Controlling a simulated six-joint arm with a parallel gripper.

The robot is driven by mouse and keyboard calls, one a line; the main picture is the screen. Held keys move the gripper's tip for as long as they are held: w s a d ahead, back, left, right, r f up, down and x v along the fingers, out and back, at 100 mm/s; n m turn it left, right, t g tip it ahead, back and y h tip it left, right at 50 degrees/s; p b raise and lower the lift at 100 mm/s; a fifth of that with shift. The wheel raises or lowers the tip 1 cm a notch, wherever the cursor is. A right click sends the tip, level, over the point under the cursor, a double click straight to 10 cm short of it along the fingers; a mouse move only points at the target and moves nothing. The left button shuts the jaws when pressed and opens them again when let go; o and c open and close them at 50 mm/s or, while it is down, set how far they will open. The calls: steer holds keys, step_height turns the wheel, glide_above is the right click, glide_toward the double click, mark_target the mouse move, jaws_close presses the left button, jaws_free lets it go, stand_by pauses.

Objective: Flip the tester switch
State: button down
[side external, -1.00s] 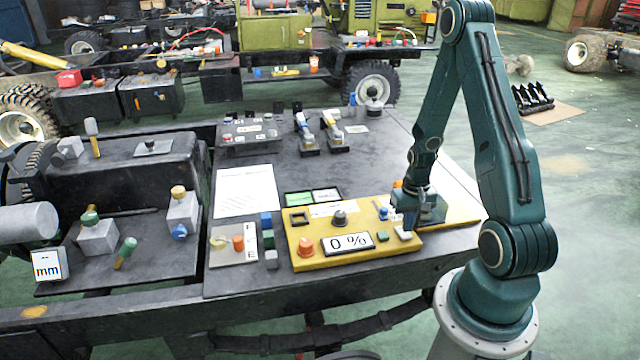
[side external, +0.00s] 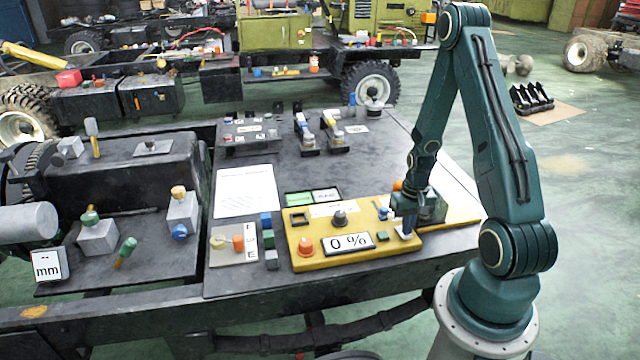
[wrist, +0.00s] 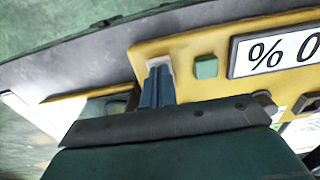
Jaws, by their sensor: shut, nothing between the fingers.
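The yellow tester box (side external: 345,258) lies on the dark table, with a display (side external: 347,242) that reads "0 %". A pale switch plate (side external: 398,236) sits at its front right corner and also shows in the wrist view (wrist: 158,62). My gripper (side external: 406,229) is shut and empty, its tips down at that plate. In the wrist view its blue fingers (wrist: 157,84) overlap the plate, hiding most of it; I cannot tell whether they touch it or which way a lever there lies. A green button (side external: 382,236) is just left of the plate.
The box also carries an orange knob (side external: 305,246), a dark knob (side external: 340,218) and a small blue lever (side external: 381,209). A grey panel with an orange knob (side external: 238,243) lies to the left. A white sheet (side external: 246,192) lies behind it. The table's front edge is close.

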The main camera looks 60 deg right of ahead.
steer(key=shift+f, duration=0.4)
stand_by(0.3)
steer(key=shift+r, duration=3.55)
